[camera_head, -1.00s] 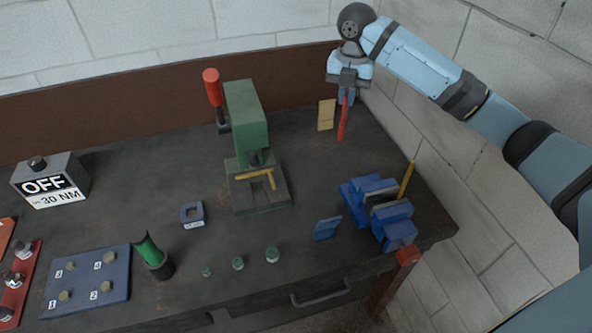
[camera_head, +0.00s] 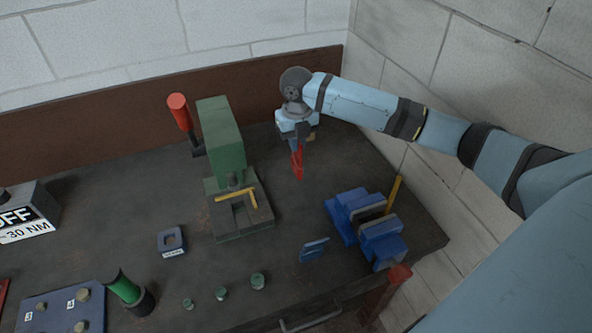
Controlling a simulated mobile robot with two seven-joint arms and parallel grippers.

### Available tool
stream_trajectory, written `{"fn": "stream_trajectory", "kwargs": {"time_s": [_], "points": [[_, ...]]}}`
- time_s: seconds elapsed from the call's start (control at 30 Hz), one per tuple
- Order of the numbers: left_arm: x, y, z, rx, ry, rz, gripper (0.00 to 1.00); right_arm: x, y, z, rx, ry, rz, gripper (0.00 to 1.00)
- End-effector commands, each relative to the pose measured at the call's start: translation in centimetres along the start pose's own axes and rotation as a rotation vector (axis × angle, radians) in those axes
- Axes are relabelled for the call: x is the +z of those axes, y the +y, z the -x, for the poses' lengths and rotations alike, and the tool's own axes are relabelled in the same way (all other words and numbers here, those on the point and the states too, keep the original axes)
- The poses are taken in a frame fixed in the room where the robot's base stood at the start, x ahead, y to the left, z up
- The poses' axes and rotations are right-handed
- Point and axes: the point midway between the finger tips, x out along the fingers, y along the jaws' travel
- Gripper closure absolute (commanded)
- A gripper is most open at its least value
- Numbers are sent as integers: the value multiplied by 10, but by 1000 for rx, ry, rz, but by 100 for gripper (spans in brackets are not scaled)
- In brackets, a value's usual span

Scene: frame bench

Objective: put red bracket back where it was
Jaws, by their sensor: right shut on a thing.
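The red bracket (camera_head: 298,164) is in the jaws of my right gripper (camera_head: 296,147), which is shut on it. It hangs down, seen nearly edge-on, over the back of the bench between the green press and the blue vise. I cannot tell whether its lower end touches the bench top. A yellow bracket (camera_head: 247,193) lies on the base of the green press (camera_head: 222,140). My left gripper is not in view.
A yellow bar (camera_head: 394,193) stands upright at the vise. A tan block (camera_head: 312,136) is mostly hidden behind my right gripper. Small green pieces (camera_head: 222,293), a square blue-grey piece (camera_head: 171,241) and a green cylinder (camera_head: 124,287) stand towards the front. Bench top (camera_head: 300,205) between press and vise is clear.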

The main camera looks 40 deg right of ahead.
Motion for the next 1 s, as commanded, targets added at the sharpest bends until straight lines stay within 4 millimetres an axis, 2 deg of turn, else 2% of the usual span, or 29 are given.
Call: {"fn": "stream_trajectory", "kwargs": {"time_s": [0.1, 0.23, 0.47, 0.7, 1.0], "points": [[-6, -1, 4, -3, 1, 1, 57, -1, 0, -30, 0, 4, -2, 100], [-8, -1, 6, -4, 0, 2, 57, 0, 0, -53, 0, 2, -1, 100], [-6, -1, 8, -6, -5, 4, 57, 0, 0, -70, 1, -1, -1, 100], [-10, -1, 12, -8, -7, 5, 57, 0, 0, -103, 0, 0, -2, 100], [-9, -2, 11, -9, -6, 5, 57, 0, 0, -108, 1, -2, -1, 100]]}}
